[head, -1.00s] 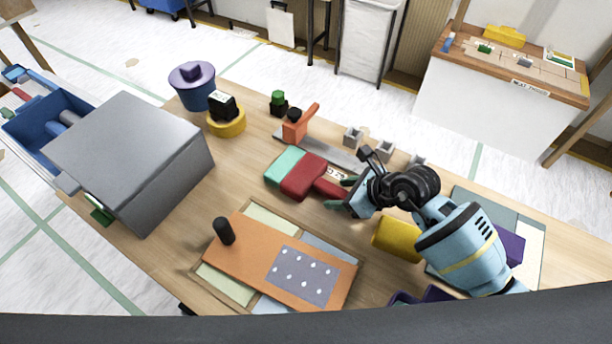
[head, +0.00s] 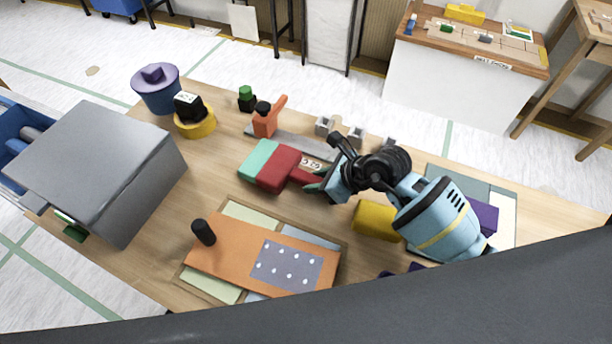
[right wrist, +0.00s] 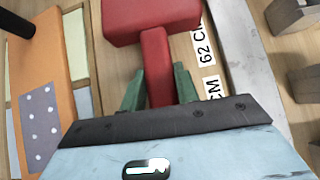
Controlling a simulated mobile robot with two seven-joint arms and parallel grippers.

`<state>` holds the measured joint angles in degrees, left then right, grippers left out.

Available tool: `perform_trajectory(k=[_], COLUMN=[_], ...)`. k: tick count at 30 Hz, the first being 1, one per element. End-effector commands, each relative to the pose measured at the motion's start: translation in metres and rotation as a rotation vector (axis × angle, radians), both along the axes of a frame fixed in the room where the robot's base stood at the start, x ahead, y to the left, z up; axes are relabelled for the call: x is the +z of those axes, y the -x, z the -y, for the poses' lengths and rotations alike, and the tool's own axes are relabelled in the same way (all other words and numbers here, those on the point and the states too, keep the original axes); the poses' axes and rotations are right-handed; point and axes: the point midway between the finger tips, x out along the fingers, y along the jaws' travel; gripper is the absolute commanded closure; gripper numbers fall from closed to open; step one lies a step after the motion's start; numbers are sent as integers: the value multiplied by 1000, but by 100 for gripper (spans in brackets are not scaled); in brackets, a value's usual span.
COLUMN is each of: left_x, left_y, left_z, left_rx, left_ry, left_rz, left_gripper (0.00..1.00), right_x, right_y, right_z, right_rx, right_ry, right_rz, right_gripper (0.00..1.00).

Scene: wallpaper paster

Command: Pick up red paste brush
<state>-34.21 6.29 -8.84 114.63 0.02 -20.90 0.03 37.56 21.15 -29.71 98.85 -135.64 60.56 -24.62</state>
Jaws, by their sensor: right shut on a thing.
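The red paste brush (head: 275,168) lies on the wooden table, with a wide red block and a narrower red handle. A mint-green part (head: 256,156) adjoins its left end in the head view. My right gripper (head: 316,185) is at the handle. In the right wrist view, the green fingers of my right gripper (right wrist: 157,88) are on both sides of the red handle (right wrist: 157,60), shut on it. The wide red head (right wrist: 150,20) extends beyond the fingers. My left gripper is not in view.
An orange board (head: 225,250) with a dark knob lies in front. A yellow roll (head: 375,219) is right of it, near my right arm. Grey blocks (head: 356,136) and an orange-handled tool (head: 266,122) stand behind the brush. A large grey box (head: 95,165) is at left.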

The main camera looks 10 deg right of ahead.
Motion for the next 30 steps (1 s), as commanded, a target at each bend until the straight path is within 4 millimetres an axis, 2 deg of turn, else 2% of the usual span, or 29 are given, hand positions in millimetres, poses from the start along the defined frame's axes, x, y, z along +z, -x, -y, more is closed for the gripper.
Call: perform_trajectory(k=[9,15,20,30], left_x=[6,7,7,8], left_y=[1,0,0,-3], left_z=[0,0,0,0], left_rx=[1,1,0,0], left_ry=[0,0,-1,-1], left_rz=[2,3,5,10], left_gripper=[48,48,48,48], right_x=[60,87,95,96], right_y=[-2,-1,-1,-1], right_z=[0,0,0,0], right_rx=[2,1,0,0], right_ry=[0,-2,-2,-2], right_rz=[10,6,5,3], right_gripper=[92,92,92,92])
